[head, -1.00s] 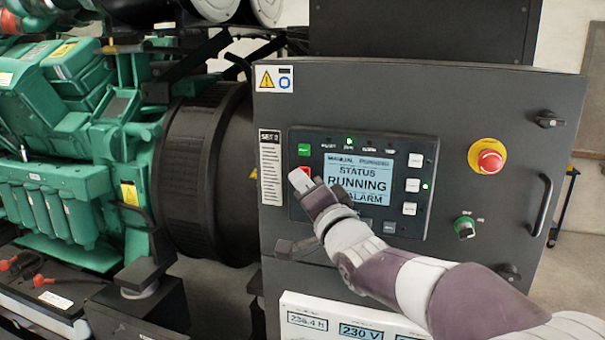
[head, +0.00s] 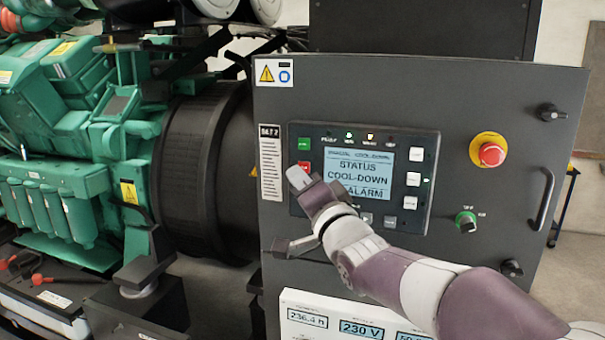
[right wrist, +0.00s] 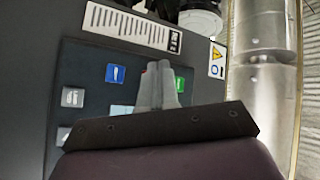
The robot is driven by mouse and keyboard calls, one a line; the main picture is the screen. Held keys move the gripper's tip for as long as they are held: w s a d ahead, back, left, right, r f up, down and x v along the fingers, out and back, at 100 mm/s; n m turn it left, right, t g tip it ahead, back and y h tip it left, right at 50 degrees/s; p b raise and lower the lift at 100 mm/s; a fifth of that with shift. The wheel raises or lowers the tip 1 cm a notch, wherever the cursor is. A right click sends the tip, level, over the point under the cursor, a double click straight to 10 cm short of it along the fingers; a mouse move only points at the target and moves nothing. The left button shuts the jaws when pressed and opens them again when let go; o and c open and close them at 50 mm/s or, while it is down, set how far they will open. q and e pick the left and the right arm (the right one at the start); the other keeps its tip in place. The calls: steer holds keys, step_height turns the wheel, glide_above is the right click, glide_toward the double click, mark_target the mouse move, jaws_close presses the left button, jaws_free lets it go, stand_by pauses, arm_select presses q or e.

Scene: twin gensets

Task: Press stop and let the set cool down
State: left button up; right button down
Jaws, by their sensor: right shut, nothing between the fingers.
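The control panel (head: 411,150) on the dark cabinet has a lit screen (head: 358,173) that reads STATUS, COOL-DOWN and ALARM. A green button (head: 304,144) sits at its upper left, with the red stop button (head: 303,166) just below. My right gripper (head: 297,177) is shut and empty, its tip just below the red button in the head view; I cannot tell whether it touches the panel. In the right wrist view the shut fingers (right wrist: 159,82) cover most of the red button, beside the green button (right wrist: 180,83) and a blue button (right wrist: 115,74). My left gripper is out of view.
A red emergency stop (head: 491,154) on a yellow ring and a key switch (head: 466,222) are on the cabinet's right side, near a door handle (head: 542,200). The green engine (head: 60,195) stands at left. A white meter panel (head: 300,325) is below my arm.

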steer(key=s+b, duration=0.1)
steer(key=s, duration=0.1)
steer(key=s+a+b, duration=0.1)
steer(key=b, duration=0.1)
steer(key=s+a+b, duration=0.1)
steer(key=s, duration=0.1)
steer(key=shift+s, duration=0.3)
stand_by(0.4)
steer(key=s+d+f+n+g+h, duration=0.1)
steer(key=d+f+n+g+h, duration=0.15)
steer(key=f, duration=0.55)
steer(key=s+d+f+n+g+h+b, duration=0.1)
steer(key=d+f+n+g, duration=0.15)
steer(key=f, duration=0.65)
steer(key=s+d+f+n+g+h, duration=0.1)
steer(key=s+f+n+g+h, duration=0.15)
steer(key=f, duration=0.55)
steer(key=s+d+f+g+h+b, duration=0.1)
steer(key=s+d+f+g, duration=0.4)
steer(key=f, duration=0.5)
steer(key=s+d+f+g+h+b, duration=0.1)
steer(key=s+d+f+g+h, duration=0.1)
steer(key=s+d+f+g, duration=0.3)
steer(key=s+d+f+m, duration=0.1)
steer(key=s+d+f, duration=0.3)
steer(key=s, duration=0.3)
steer(key=shift+s+d+f, duration=0.2)
steer(key=shift+d+f, duration=0.2)
steer(key=shift+f, duration=0.15)
